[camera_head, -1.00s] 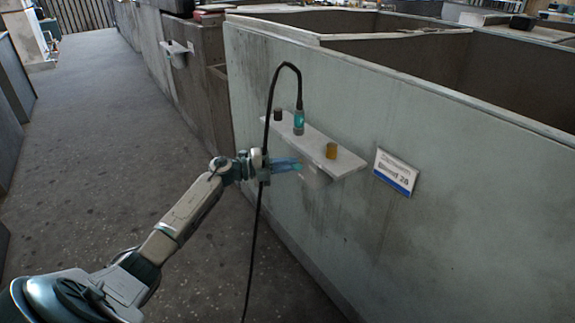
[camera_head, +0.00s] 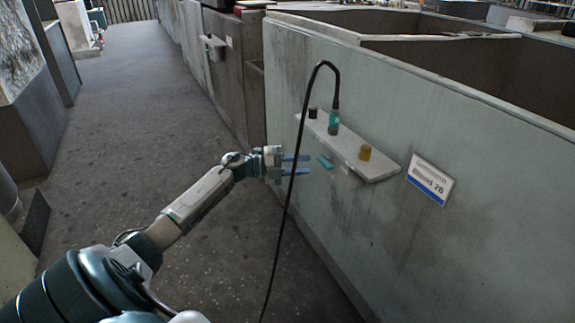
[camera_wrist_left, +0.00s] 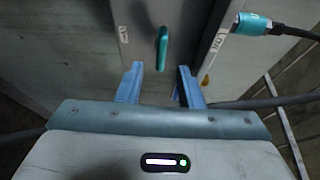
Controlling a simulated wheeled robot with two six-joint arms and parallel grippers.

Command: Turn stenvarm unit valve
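The unit is a pale shelf-like box (camera_head: 362,160) on the grey-green wall. A small teal valve handle (camera_head: 325,161) shows at its near-left side, slanting in the head view. In the left wrist view the teal handle (camera_wrist_left: 162,48) stands upright on a grey plate, ahead of the space between the fingers. My left gripper (camera_head: 305,165) is open and empty, with its blue fingers pointing at the handle and apparently short of it. The left gripper (camera_wrist_left: 160,72) also shows open in the wrist view. My right gripper is not in view.
A teal connector (camera_head: 333,122) with a black cable (camera_head: 291,172) stands on the box; the cable hangs past my left gripper. A sign (camera_head: 430,179) is at right. Floor at left is clear.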

